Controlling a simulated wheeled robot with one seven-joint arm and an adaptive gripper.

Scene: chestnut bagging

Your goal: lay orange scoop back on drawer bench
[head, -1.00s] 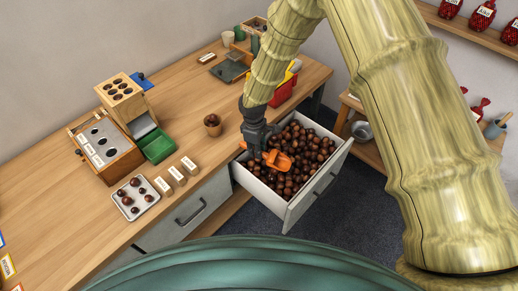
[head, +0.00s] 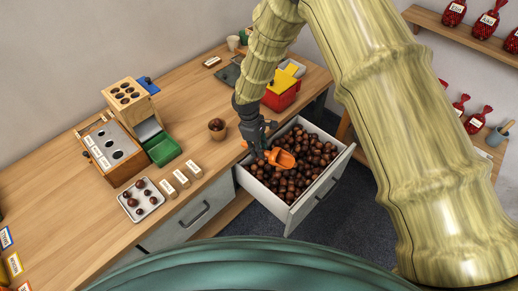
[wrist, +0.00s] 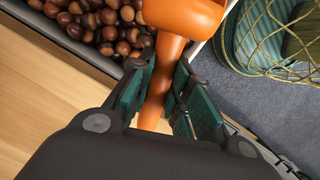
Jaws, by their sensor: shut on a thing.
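The orange scoop (head: 281,158) is over the open drawer of chestnuts. In the wrist view my gripper (wrist: 165,95) is shut on the handle of the orange scoop (wrist: 180,18), whose bowl points away from the gripper. In the head view my gripper (head: 257,150) hangs above the drawer's left part. I cannot tell whether the scoop touches the chestnuts. The drawer bench (head: 75,215) is a wooden top with grey drawers, and the pulled-out drawer (head: 322,200) is full of chestnuts.
Left of the drawer stand a small cup of chestnuts (head: 217,130), several label blocks (head: 181,179) and a tray with chestnuts (head: 153,205). A green tray (head: 163,150) and a wooden sorter (head: 110,150) stand behind. A red box (head: 281,98) is at the back. Bare wood lies at front left.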

